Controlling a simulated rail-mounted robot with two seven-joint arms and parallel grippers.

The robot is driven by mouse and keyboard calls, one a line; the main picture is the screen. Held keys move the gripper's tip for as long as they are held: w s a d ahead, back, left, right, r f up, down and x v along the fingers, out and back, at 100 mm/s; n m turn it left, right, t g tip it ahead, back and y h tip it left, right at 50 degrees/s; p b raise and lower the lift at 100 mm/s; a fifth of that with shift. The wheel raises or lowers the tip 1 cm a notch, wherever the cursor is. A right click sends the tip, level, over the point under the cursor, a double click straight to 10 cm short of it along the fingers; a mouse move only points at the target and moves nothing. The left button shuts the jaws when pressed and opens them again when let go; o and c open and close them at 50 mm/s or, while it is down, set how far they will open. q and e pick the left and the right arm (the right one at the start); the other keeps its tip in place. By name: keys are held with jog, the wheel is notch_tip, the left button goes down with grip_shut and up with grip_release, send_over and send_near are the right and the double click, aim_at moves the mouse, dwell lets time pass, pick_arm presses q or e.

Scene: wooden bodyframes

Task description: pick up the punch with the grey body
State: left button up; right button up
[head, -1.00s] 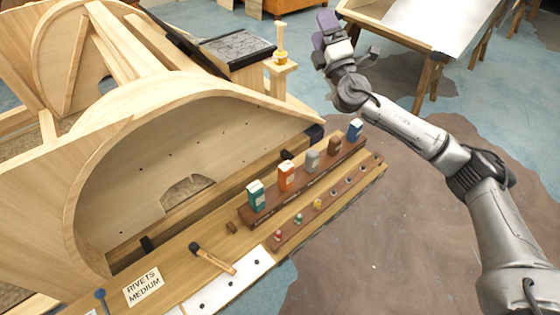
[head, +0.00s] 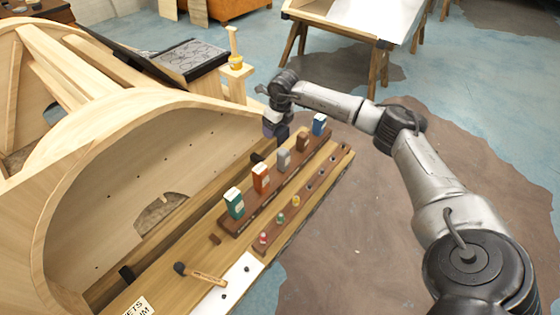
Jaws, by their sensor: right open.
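A grey box-shaped piece (head: 284,159) stands upright on a dark wooden rack (head: 262,211), in the middle of a row of coloured pieces. It is the grey body I see in that row. My right gripper (head: 272,128) is above and behind the far part of the row, apart from the grey piece. It is open and looks empty, with its fingers small and partly hidden. My left gripper is not in view.
An orange piece (head: 261,178) and a brown piece (head: 302,141) flank the grey one. A teal piece (head: 234,203) and a blue piece (head: 319,125) stand at the ends. A hammer (head: 200,274) lies nearer. A curved wooden frame (head: 120,150) rises at left.

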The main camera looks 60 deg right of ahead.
aim_at(283, 150)
jog(key=s+g, duration=0.2)
jog(key=shift+s+f, duration=0.35)
notch_tip(283, 150, down, 8)
jog(key=shift+f+b, duration=0.1)
jog(key=shift+b, duration=0.5)
jog(key=shift+s+a+f+b, duration=0.1)
jog(key=shift+f+b, duration=0.1)
jog(key=shift+f, duration=1.1)
jog(key=shift+a+f+b, duration=0.1)
jog(key=shift+f+b, duration=0.1)
jog(key=shift+f, duration=1.05)
jog(key=shift+d, duration=0.1)
jog(key=c, duration=1.2)
jog(key=shift+r, duration=0.1)
